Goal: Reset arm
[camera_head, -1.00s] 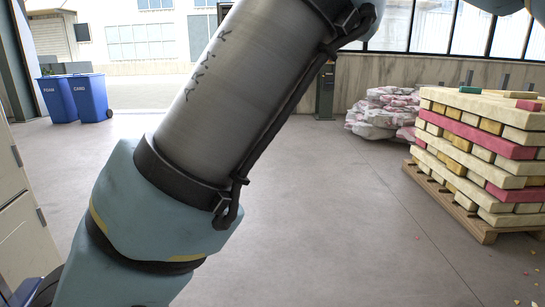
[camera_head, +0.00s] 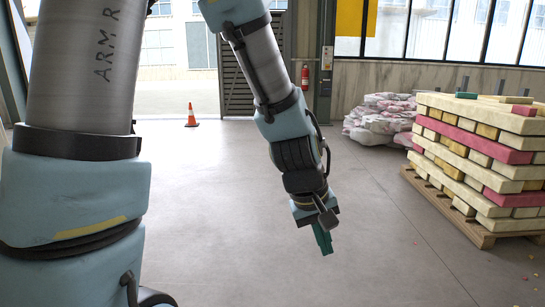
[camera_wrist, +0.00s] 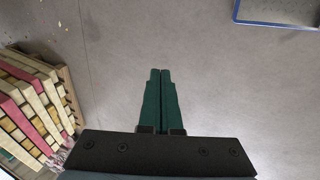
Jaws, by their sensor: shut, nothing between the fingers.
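My gripper (camera_head: 324,240) hangs in the air in the middle of the head view, pointing down over bare floor. In the wrist view its two green fingers (camera_wrist: 160,72) lie side by side, shut, with nothing between them. My arm comes down from the top of the head view, and another part of it fills the left side. The gripper touches nothing.
A pallet (camera_head: 480,237) with stacked cream, yellow and red blocks (camera_head: 485,150) stands at right. Pink and white bags (camera_head: 375,122) are piled behind it. An orange cone (camera_head: 191,117) stands by the doorway. A blue-rimmed object (camera_wrist: 275,25) shows in the wrist view. The middle floor is clear.

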